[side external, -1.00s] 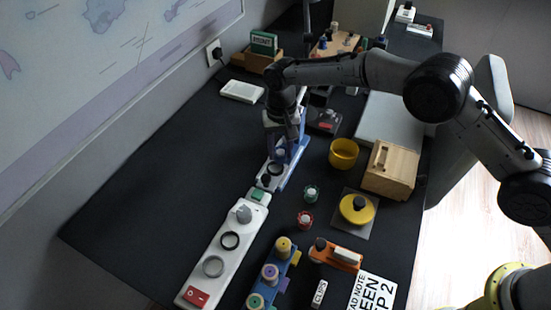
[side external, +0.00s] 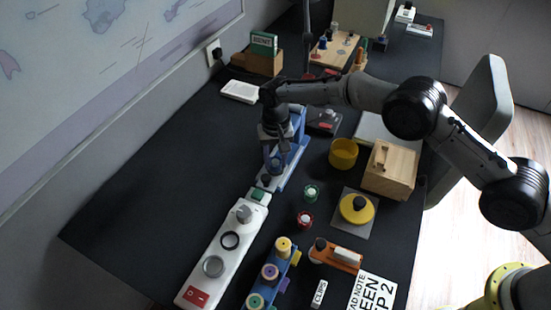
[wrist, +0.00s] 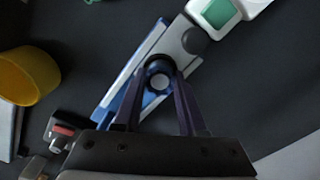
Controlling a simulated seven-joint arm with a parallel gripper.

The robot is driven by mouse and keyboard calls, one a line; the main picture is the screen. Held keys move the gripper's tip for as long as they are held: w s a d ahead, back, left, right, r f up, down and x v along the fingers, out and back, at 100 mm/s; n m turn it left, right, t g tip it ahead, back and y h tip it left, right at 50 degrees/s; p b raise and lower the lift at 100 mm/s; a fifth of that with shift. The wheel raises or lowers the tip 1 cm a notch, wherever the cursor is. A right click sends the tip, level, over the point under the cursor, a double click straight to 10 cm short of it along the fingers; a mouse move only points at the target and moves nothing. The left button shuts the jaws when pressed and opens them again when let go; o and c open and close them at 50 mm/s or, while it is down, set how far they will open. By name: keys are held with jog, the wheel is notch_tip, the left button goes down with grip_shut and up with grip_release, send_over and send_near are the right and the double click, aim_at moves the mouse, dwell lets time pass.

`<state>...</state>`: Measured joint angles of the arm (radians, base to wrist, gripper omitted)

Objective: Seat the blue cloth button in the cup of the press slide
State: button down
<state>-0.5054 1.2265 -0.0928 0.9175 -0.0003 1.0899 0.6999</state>
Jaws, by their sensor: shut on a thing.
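The press slide (side external: 294,162) is a blue and pale body on the dark table; in the wrist view its blue side (wrist: 118,92) runs diagonally under my fingers. My gripper (side external: 275,168) points down over the near end of the slide. In the wrist view my gripper (wrist: 159,73) has its two dark fingers on either side of the blue cloth button (wrist: 158,67), a dark blue round piece with a pale centre. It is shut on the button. The cup is hidden beneath the button and fingers; I cannot tell whether the button touches it.
A long white unit with rings and a red switch (side external: 196,296) lies in front of the slide. A yellow cup (side external: 343,154), wooden box (side external: 390,170) and yellow-topped pad (side external: 357,209) stand to the right. The table left of the slide is clear.

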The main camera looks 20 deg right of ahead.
aim_at(276, 163)
jog(key=shift+f, duration=0.2)
jog(key=shift+s+f, duration=0.1)
jog(key=shift+f, duration=0.4)
jog(key=shift+c, duration=2.4)
grip_release()
jog(key=shift+s+f, duration=0.1)
jog(key=shift+f, duration=0.05)
jog(key=shift+d, duration=0.1)
notch_tip(276, 163, up, 14)
jog(key=shift+w, duration=0.2)
